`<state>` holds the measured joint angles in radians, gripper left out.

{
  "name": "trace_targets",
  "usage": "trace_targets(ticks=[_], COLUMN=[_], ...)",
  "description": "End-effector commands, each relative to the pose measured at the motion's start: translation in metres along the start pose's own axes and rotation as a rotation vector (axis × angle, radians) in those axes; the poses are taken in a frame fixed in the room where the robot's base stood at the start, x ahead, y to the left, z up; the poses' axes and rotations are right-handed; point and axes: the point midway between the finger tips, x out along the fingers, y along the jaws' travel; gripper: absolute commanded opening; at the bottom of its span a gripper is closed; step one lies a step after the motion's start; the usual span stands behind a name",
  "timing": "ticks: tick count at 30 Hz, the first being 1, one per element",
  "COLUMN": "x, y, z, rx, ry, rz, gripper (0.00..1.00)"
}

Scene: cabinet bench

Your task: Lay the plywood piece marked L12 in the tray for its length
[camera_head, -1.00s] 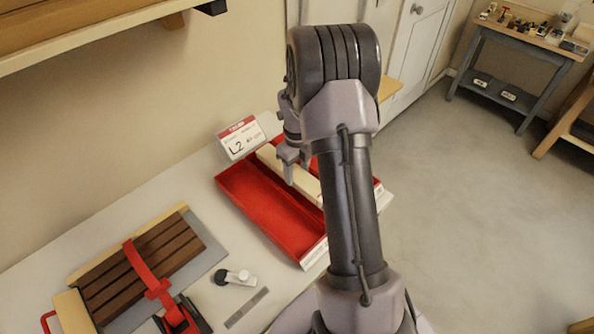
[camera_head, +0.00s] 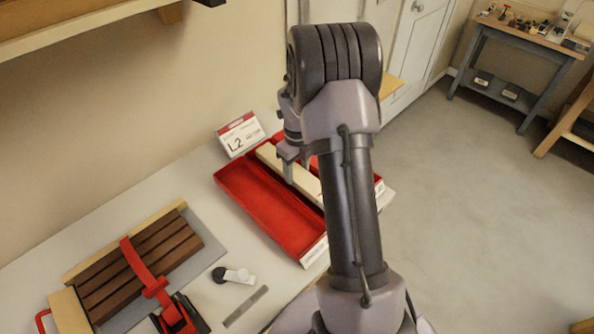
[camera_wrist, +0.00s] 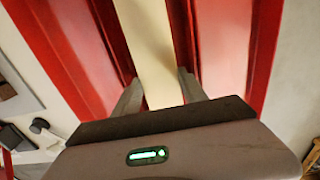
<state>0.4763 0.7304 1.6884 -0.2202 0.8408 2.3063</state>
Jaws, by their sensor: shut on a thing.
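A pale plywood piece (camera_head: 306,184) lies lengthwise along the far right side of a red tray (camera_head: 262,203), within or just above it. My gripper (camera_head: 288,168) points down over the tray. In the wrist view its fingers (camera_wrist: 160,88) are shut on the plywood piece (camera_wrist: 148,40), one on each side. The red tray (camera_wrist: 226,50) runs along both sides of the piece there. A card (camera_head: 241,134) reading about "L2" stands at the tray's back end. I cannot see a mark on the piece, nor tell whether it touches the tray floor. My arm hides part of the tray.
A small black and white tool (camera_head: 233,275) and a metal ruler (camera_head: 245,307) lie on the bench. A shelf (camera_head: 80,32) overhangs at top left.

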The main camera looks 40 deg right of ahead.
Motion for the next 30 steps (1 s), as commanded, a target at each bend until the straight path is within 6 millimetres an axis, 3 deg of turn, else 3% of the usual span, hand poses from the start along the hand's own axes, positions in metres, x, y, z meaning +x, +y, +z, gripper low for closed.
trace_targets(ticks=[5,6,9,16,18,24,30], x=[0.0,0.0,0.0,0.0,0.0,0.0,-0.021], y=[0.0,0.0,0.0,0.0,0.0,0.0,0.0], z=[0.0,0.0,0.0,0.0,0.0,0.0,0.0], rx=[0.0,0.0,0.0,0.0,0.0,0.0,0.001], ry=[0.0,0.0,0.0,0.0,0.001,0.0,0.0], rz=[0.0,0.0,0.0,0.0,0.001,0.0,0.0], gripper=[0.03,0.54,0.73,0.75,0.7,0.7,0.7])
